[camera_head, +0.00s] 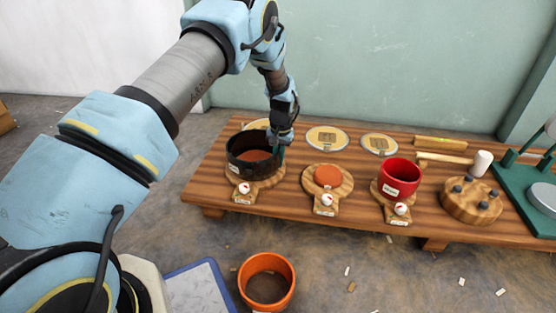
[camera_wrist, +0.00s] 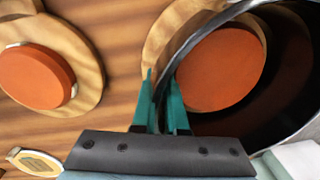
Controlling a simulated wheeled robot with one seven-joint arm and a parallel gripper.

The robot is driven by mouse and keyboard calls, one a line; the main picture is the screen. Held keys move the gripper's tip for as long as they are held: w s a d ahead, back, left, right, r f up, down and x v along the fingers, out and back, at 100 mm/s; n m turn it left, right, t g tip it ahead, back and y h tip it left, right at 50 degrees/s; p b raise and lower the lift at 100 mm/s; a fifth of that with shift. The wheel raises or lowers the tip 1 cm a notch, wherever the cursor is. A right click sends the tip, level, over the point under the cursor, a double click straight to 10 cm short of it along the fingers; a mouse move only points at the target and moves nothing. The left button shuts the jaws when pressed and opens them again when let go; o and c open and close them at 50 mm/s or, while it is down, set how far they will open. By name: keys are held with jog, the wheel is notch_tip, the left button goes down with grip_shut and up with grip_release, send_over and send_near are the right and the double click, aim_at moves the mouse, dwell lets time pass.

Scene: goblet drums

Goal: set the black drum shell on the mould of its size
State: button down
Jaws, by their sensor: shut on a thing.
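The black drum shell (camera_head: 250,171) is over the left wooden mould (camera_head: 264,184) on the bench, its open top facing up. My gripper (camera_head: 281,140) is shut on the shell's rim at its right side; in the wrist view the teal fingers (camera_wrist: 161,85) pinch the wall. The left mould's orange disc (camera_wrist: 220,68) shows inside the shell (camera_wrist: 292,95). I cannot tell whether the shell's lower edge touches the mould's board. The middle mould (camera_head: 328,178) is bare, with a smaller-looking orange disc. A red shell (camera_head: 400,180) stands on the right mould (camera_head: 391,207).
An orange shell (camera_head: 267,283) stands on the floor before the bench (camera_head: 293,213). Pale round pieces (camera_head: 327,139) lie along the back. A peg block (camera_head: 471,203), a mallet (camera_head: 481,163) and a green stand (camera_head: 525,195) are at the right.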

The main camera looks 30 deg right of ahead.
jog(key=shift+f+p, duration=0.2)
jog(key=shift+p, duration=0.1)
dwell(0.5)
jog(key=c, duration=0.9)
grip_release()
jog(key=shift+c, duration=0.2)
jog(key=shift+o, duration=0.3)
jog(key=shift+w+a, duration=0.1)
jog(key=shift+w+a, duration=0.1)
jog(key=shift+r, duration=0.1)
notch_tip(320, 180, up, 11)
jog(key=s+d+p, duration=0.1)
jog(key=p, duration=0.3)
jog(key=shift+f, duration=0.2)
jog(key=shift+s, duration=0.1)
